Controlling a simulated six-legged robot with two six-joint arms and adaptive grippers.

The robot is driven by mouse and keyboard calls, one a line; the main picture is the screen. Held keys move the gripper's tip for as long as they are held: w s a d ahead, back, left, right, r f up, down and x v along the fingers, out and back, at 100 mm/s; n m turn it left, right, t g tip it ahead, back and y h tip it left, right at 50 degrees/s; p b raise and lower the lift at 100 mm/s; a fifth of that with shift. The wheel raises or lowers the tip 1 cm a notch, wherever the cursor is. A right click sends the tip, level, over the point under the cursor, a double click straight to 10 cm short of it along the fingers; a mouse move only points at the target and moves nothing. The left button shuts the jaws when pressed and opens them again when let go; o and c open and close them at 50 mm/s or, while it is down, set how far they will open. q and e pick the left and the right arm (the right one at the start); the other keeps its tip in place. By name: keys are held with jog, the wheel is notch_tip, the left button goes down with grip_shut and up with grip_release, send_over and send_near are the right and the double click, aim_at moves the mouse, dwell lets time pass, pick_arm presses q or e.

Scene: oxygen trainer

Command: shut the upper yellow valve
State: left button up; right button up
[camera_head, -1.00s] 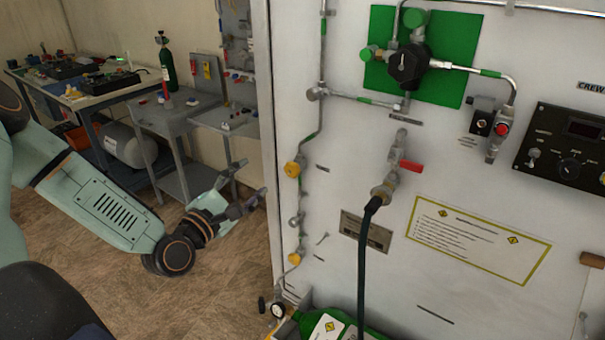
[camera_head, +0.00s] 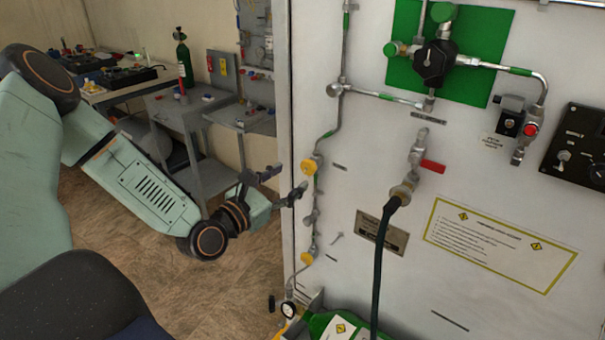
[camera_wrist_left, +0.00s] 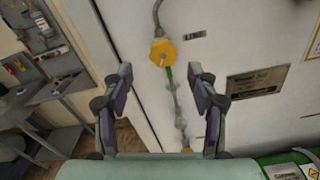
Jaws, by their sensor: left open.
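The upper yellow valve (camera_head: 309,167) is a round yellow knob on the thin pipe near the left edge of the white panel. In the left wrist view it (camera_wrist_left: 163,53) shows ahead of the fingertips, a little above the gap between them. A lower yellow valve (camera_head: 306,258) sits further down the same pipe, and its top just shows at the bottom of the wrist view (camera_wrist_left: 187,150). My left gripper (camera_head: 282,183) is open and empty, just left of the upper valve and apart from it in the picture. My right gripper is not in view.
The white panel (camera_head: 350,230) carries a red-handled valve (camera_head: 432,166) with a dark hose (camera_head: 378,265), and a green plate (camera_head: 480,40) with fittings. Grey tables (camera_head: 200,115) stand behind my left arm.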

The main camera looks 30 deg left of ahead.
aim_at(306, 167)
pick_arm(q)
jog(key=w, duration=0.2)
jog(key=w+d+b, duration=0.1)
jog(key=w, duration=0.1)
jog(key=shift+w, duration=0.25)
jog(key=shift+w+a, duration=0.15)
jog(key=shift+w, duration=0.25)
jog(key=shift+r, duration=0.1)
jog(key=shift+w+d, duration=0.1)
jog(key=shift+d, duration=0.15)
jog(key=shift+a, duration=0.2)
jog(key=c, duration=1.2)
jog(key=shift+o, duration=0.2)
